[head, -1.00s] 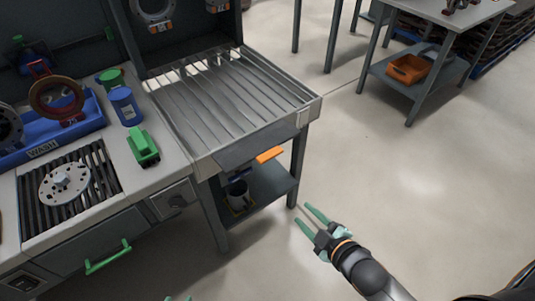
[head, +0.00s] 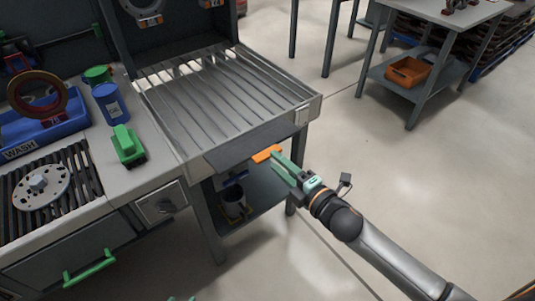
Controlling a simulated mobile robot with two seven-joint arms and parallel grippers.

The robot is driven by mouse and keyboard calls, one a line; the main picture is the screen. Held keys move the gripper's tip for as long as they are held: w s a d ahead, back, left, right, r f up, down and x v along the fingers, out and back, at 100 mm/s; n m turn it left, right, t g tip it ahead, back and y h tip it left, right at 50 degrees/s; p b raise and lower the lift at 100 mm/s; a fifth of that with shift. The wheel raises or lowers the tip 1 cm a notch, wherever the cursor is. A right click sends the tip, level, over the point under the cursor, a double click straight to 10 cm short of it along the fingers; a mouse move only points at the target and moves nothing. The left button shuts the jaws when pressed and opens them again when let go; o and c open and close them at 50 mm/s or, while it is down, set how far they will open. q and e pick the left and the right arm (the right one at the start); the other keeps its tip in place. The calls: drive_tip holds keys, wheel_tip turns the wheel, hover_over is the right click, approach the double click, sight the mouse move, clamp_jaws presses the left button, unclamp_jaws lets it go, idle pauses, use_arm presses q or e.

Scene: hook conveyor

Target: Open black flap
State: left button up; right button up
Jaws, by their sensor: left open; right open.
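The black flap (head: 240,149) is a dark panel along the front edge of the slatted metal conveyor table. An orange tab (head: 264,153) sticks out below its front edge, toward the right end. My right gripper (head: 279,160) is open, with its green fingers pointing up and left at the tab. Its fingertips are at or very close to the tab's right end; I cannot tell whether they touch. Of my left gripper (head: 181,299), only the green fingertips show, apart from each other at the bottom edge of the head view, well away from the flap.
The slatted table top (head: 215,100) is empty. A lower shelf (head: 262,196) holds a dark container (head: 233,204). To the left, a counter has a green tool (head: 127,146), a blue can (head: 110,102) and a blue wash tray (head: 45,139).

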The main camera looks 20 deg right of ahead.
sight(267, 153)
drive_tip(key=shift+x, duration=2.5)
clamp_jaws()
